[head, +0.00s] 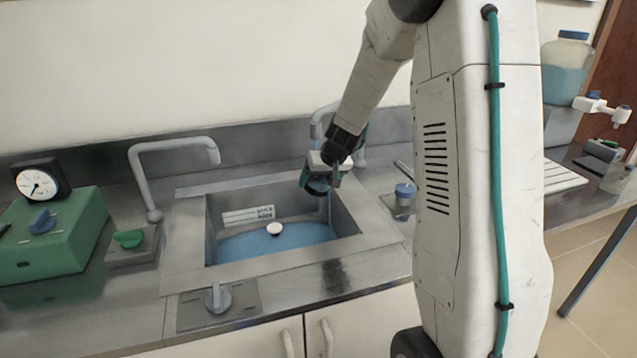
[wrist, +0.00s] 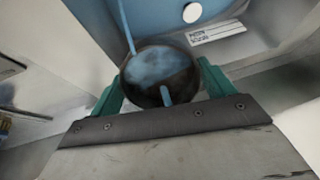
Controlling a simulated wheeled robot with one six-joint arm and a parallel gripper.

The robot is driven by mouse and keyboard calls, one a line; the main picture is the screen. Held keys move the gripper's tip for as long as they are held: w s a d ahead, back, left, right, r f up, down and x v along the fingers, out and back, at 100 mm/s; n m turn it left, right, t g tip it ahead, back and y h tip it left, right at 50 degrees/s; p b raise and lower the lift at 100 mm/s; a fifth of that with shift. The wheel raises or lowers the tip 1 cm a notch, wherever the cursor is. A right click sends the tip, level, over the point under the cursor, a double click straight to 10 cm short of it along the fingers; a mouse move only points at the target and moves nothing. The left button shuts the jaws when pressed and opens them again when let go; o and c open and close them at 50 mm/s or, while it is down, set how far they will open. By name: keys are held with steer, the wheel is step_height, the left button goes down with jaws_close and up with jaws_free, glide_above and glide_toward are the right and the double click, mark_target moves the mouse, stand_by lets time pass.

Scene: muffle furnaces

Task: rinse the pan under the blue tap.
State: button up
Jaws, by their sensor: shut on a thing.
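The pan is small, dark and round. In the wrist view the pan (wrist: 150,92) sits between the two teal fingers of my gripper (wrist: 160,88), which is shut on it; blue liquid shows inside. In the head view the pan (head: 317,187) hangs tilted under my gripper (head: 332,168), over the right back part of the sink (head: 185,240). The blue-knobbed valve (head: 404,190) is right of the sink. The tap (head: 316,125) near it is partly hidden behind my arm. A thin blue stream (wrist: 125,22) meets the pan's upper-left rim in the wrist view.
Blue water lies in the sink, with a white round thing (head: 274,228) and a white label (head: 248,215). A second tap (head: 175,146) stands at the left, with a green knob (head: 128,238). A green box with a gauge (head: 37,184) is at far left. A grey knob (head: 217,297) is in front.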

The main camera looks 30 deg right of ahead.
steer(key=shift+d, duration=0.1)
steer(key=shift+d, duration=0.5)
steer(key=shift+a, duration=0.1)
steer(key=shift+a, duration=0.55)
steer(key=shift+d, duration=0.15)
steer(key=shift+d, duration=0.5)
steer(key=s, duration=0.8)
steer(key=shift+d, duration=0.15)
stand_by(1.3)
